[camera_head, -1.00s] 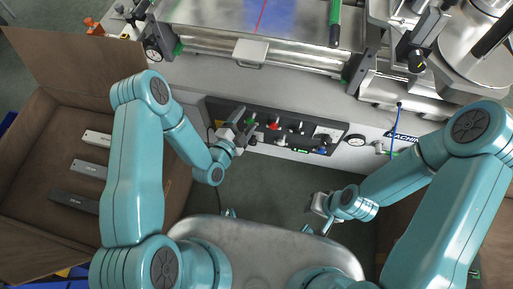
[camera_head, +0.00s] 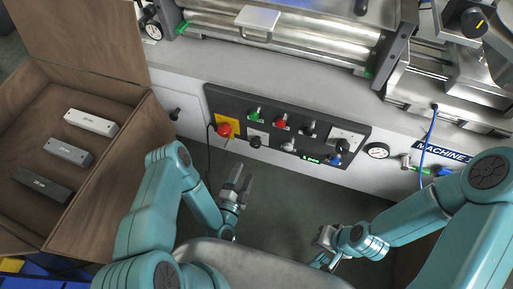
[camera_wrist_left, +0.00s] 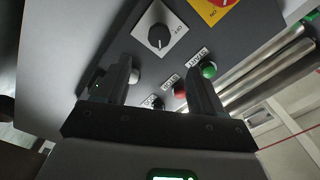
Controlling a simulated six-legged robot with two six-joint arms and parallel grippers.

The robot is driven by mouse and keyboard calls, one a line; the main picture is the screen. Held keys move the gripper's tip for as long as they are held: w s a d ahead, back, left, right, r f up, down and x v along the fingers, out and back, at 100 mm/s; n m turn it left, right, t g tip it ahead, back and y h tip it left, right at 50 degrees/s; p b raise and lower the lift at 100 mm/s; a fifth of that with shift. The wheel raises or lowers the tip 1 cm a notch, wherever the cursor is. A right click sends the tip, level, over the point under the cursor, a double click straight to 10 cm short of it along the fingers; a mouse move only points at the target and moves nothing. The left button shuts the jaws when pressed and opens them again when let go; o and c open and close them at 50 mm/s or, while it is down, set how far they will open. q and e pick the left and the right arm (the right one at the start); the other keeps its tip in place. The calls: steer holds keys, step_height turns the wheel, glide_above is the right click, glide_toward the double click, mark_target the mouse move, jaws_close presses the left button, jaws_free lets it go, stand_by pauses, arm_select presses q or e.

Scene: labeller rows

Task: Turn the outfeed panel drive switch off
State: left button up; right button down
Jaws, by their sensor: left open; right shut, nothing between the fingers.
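The dark control panel (camera_head: 270,116) is on the front of the machine. A black rotary switch (camera_head: 255,142) on a pale plate sits low on its left half. In the left wrist view this switch (camera_wrist_left: 159,36) shows "OFF" lettering beside its plate. I cannot read which control is named drive. My left gripper (camera_head: 239,180) is open and empty, below the panel and apart from the switch. In the left wrist view its fingers (camera_wrist_left: 161,80) point toward the panel, with the switch beyond them. My right gripper (camera_head: 322,248) is shut and empty, low and right of the panel.
A red switch on a yellow plate (camera_head: 225,129) is left of the black one. Green (camera_head: 255,114) and red (camera_head: 281,123) buttons sit above and right. Another rotary switch (camera_head: 345,137) is at the panel's right. A brown box (camera_head: 105,205) stands left. The floor below the panel is clear.

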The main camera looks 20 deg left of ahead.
mark_target(256, 146)
arm_select(q)
steer(key=w+b, duration=0.1)
steer(key=w, duration=0.3)
steer(key=w+b, duration=0.1)
steer(key=w, duration=0.3)
steer(key=w+b, duration=0.2)
steer(key=w, duration=0.3)
steer(key=shift+d, duration=0.25)
arm_select(e)
steer(key=f, duration=0.5)
steer(key=shift+w+d+f, duration=0.1)
steer(key=shift+w+f, duration=0.1)
steer(key=shift+w, duration=0.1)
arm_select(q)
steer(key=c, duration=1)
